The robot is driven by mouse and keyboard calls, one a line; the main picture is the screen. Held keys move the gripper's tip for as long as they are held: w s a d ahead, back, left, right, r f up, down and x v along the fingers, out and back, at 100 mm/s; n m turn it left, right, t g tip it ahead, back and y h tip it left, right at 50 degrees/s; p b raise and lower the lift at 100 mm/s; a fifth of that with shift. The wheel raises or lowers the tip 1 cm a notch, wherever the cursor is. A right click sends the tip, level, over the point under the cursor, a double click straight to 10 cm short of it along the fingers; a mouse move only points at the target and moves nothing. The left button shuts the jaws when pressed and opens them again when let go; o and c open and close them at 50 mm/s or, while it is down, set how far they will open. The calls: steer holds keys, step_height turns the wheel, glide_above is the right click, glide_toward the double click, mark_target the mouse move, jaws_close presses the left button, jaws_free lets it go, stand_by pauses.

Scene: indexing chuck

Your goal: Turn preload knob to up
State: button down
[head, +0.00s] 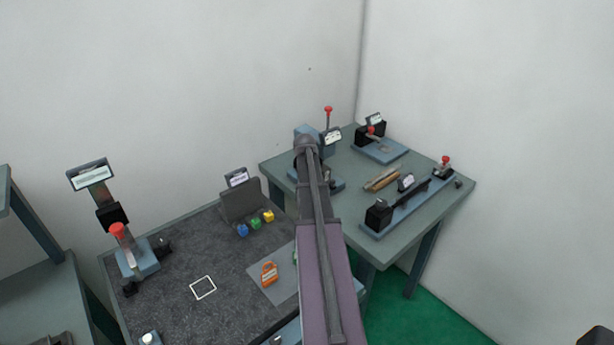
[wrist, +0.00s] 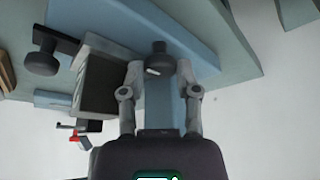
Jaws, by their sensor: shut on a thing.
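A dark round knob (wrist: 158,58) with a short white mark sits on a blue-grey body in the wrist view, taken to be the preload knob. My gripper (wrist: 162,74) has a finger on either side of it and is shut on it. The mark lies nearly level in that picture, near the knob's lower left. No lettering can be read around it. In the head view my arm reaches to the blue fixture (head: 305,133) on the back table and hides the knob and my fingertips.
A second black knob (wrist: 42,63) on a dark bar and a grey block (wrist: 100,85) stand left of my fingers. A red-tipped lever (head: 328,112) rises behind the fixture. Other fixtures, including a long blue rail (head: 410,208), share the table. A dark bench (head: 175,295) lies front left.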

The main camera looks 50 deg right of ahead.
steer(key=shift+s+a, duration=0.1)
steer(key=shift+s, duration=0.05)
steer(key=shift+c, duration=1.7)
jaws_free()
steer(key=shift+m, duration=0.3)
